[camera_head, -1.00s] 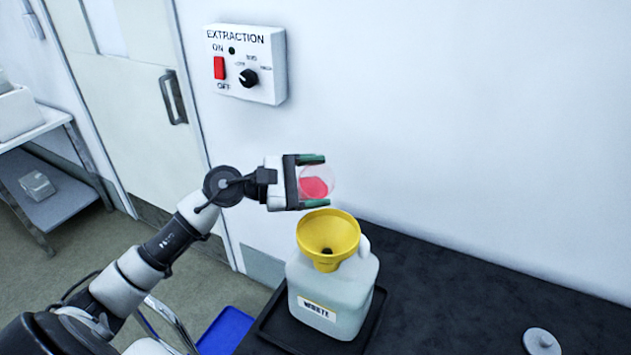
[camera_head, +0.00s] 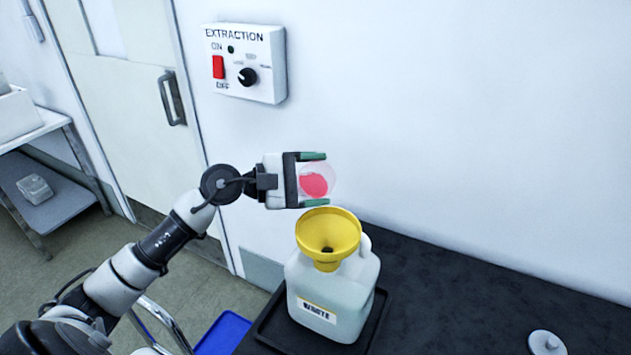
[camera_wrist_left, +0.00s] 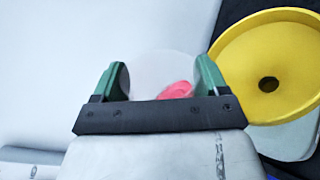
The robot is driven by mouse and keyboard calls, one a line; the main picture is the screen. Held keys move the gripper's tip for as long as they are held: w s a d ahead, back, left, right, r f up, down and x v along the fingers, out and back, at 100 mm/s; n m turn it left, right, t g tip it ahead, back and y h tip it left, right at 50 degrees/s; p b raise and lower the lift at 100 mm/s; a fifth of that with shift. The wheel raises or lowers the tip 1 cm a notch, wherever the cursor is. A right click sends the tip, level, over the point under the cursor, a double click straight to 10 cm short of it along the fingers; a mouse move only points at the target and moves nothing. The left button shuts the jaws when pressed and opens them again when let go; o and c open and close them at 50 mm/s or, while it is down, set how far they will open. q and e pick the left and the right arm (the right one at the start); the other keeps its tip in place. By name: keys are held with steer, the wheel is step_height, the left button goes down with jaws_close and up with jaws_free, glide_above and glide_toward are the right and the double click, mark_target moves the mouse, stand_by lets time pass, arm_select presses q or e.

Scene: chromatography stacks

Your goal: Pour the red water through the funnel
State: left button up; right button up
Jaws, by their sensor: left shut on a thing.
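My left gripper (camera_head: 315,179) is shut on a clear round vessel (camera_head: 325,170) holding red water (camera_head: 314,185). The vessel is held above the yellow funnel (camera_head: 328,232), slightly to its left and apart from it. It looks tilted, with the red water toward its lower left side. The funnel sits in the mouth of a white jug (camera_head: 355,290) labelled waste. In the left wrist view, the vessel (camera_wrist_left: 160,72) is between the green fingertips (camera_wrist_left: 160,80), and the funnel (camera_wrist_left: 285,50) is at the right. No red stream shows. My right gripper is not in view.
The jug stands in a black tray (camera_head: 268,328) on the dark bench (camera_head: 450,300). A round grey lid (camera_head: 545,343) lies at the right. An extraction switch box (camera_head: 245,65) is on the wall behind.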

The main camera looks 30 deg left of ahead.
arm_select(q)
steer(key=shift+b, duration=0.3)
steer(key=shift+m, duration=0.3)
steer(key=shift+s+d+m+b, duration=0.1)
steer(key=shift+m+b, duration=0.3)
steer(key=shift+b, duration=0.25)
steer(key=shift+r, duration=0.1)
